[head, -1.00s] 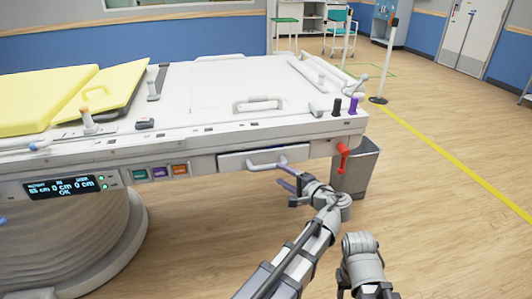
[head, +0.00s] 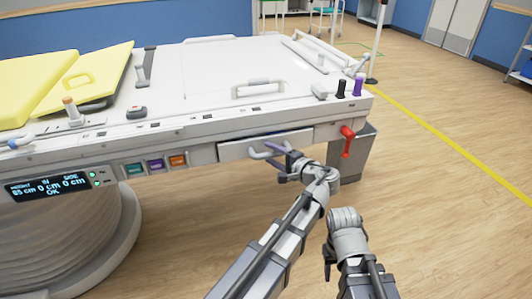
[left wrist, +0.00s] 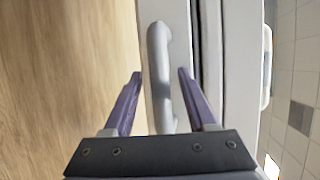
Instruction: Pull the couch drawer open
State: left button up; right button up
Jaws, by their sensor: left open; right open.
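The couch drawer (head: 232,152) is a white front under the couch top. A dark strip shows along its top edge, and the left wrist view shows a dark gap behind the drawer front (left wrist: 182,30). Its pale bar handle (head: 258,153) is partly hidden by my left gripper (head: 279,152). In the left wrist view the handle (left wrist: 161,60) lies between the two purple fingers of my left gripper (left wrist: 160,88), which are apart with space on both sides. My right arm shows at the lower right, but its fingers do not show.
The white couch (head: 200,85) carries yellow cushions (head: 35,85). A red lever (head: 347,142) hangs right of the drawer, above a grey bin (head: 352,165). Coloured buttons (head: 156,165) and a display (head: 48,186) sit to the left. The wooden floor in front is clear.

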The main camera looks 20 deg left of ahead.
pick_arm(q)
jog(key=shift+d, duration=0.1)
jog(key=shift+c, duration=0.3)
grip_shut()
dwell(0.9)
